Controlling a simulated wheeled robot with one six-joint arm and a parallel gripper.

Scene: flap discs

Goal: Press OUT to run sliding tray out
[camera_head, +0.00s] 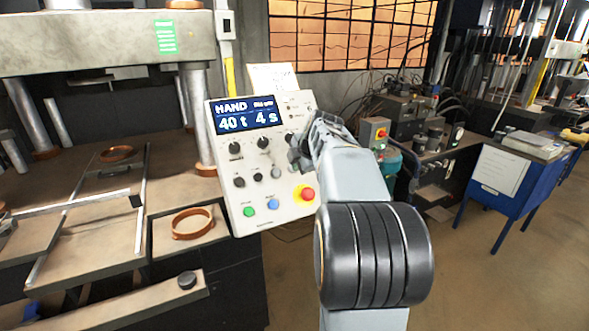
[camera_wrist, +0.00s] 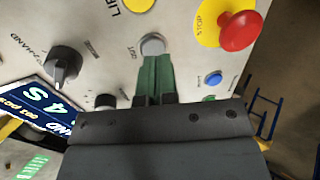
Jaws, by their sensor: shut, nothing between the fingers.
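The control panel (camera_head: 235,175) is a pale tilted box whose screen (camera_head: 246,115) reads HAND, 40 t and 4 s. My gripper (camera_head: 300,150) is in front of its right side and hides part of it. In the wrist view, my gripper's green fingers (camera_wrist: 155,60) are shut and empty, with their tips at a round grey-white button (camera_wrist: 152,44). A small label beside this button looks like OUT. The tips overlap the button's lower edge; I cannot tell whether they touch or press it. A flat plate between rails (camera_head: 95,225), perhaps the sliding tray, lies at left.
A red stop button (camera_wrist: 238,30) on a yellow disc, a small blue button (camera_wrist: 213,78) and a black knob (camera_wrist: 62,65) sit near the fingers. A press column (camera_head: 198,120) stands left of the panel. Open floor (camera_head: 480,270) lies at right.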

